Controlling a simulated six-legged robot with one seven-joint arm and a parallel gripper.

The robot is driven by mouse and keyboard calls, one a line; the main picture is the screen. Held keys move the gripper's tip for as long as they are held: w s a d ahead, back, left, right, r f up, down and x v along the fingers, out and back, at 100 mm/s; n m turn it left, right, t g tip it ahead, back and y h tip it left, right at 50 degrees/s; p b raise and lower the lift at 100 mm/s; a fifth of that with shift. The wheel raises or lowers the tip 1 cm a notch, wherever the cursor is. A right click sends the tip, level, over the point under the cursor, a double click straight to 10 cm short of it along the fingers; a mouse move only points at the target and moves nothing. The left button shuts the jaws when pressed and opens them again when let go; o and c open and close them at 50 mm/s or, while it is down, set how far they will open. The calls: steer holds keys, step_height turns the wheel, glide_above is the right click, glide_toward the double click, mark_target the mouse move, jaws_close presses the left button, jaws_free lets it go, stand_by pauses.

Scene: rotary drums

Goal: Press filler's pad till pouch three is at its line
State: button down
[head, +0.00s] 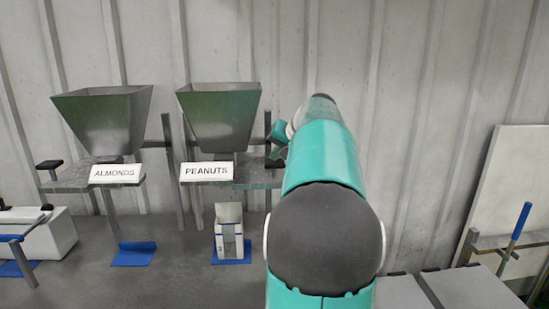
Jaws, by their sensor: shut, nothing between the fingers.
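The peanut filler (220,118) is a greenish metal hopper labelled PEANUTS (207,171) on a bracket shelf. A dark piece at the shelf's right end (275,164) looks like its pad, partly covered by my gripper. A pale open pouch (229,226) stands upright on a blue mat below the spout. It seems to bear a 3; its fill level and line are too small to read. My gripper (277,152) is shut and empty, just above or at the pad; I cannot tell whether it touches. My teal arm hides the area to the right.
The almond filler (103,120) stands left, with a black pad (49,164) and an empty blue mat (134,254) below. A white box (48,235) is at far left. Grey panels (460,288) and a blue-handled lever (521,220) are at right. A corrugated wall closes the back.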

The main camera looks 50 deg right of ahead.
mark_target(277, 163)
steer(key=shift+r, duration=1.3)
step_height(277, 163, up, 5)
steer(key=shift+r, duration=0.1)
stand_by(0.7)
